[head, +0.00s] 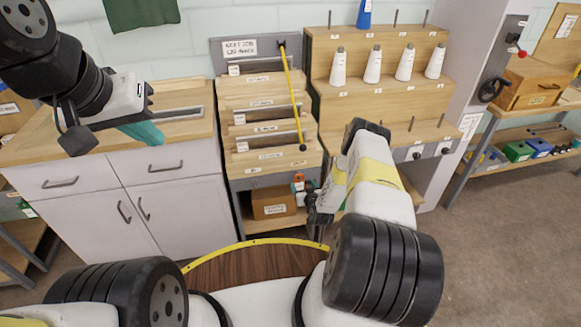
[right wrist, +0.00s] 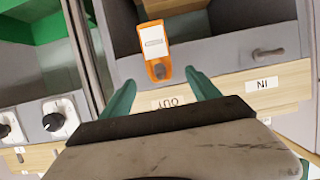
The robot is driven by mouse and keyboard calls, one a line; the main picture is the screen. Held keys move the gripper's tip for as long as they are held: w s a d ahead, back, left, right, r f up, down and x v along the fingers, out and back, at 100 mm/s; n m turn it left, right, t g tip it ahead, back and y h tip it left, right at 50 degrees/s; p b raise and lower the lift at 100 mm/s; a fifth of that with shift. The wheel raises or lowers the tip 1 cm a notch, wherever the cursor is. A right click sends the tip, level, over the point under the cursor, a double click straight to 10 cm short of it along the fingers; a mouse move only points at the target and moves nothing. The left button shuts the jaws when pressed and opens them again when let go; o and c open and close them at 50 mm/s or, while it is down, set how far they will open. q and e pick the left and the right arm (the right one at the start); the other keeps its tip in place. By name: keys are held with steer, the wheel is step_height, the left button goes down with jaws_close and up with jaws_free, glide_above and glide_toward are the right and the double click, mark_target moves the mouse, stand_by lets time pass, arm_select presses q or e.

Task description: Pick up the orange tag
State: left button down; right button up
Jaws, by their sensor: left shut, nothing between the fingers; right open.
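The orange tag (right wrist: 155,50) shows in the right wrist view, with a white label on its face and a dark peg end at its lower part. It lies against a grey panel above an OUT label. My right gripper (right wrist: 160,84) is open, its teal fingers on either side of the tag in that view; I see no contact. In the head view, this gripper (head: 316,206) is low beside the slotted rack, its fingers mostly hidden. My left gripper (head: 145,132) is shut and empty over the white cabinet's worktop.
An IN label (right wrist: 262,84) and a second peg (right wrist: 268,52) are right of the tag. In the head view, the slotted rack (head: 265,115) carries a yellow rod (head: 291,90). The stepped shelf (head: 385,100) holds several white cones. A cardboard box (head: 273,204) sits below the rack.

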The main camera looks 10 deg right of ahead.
mark_target(301, 181)
steer(key=shift+x, duration=2.65)
steer(key=shift+f, duration=0.1)
steer(key=c, duration=1.4)
steer(key=shift+r, duration=0.4)
steer(key=s, duration=1.8)
steer(key=shift+d+r, duration=0.3)
steer(key=shift+r, duration=0.05)
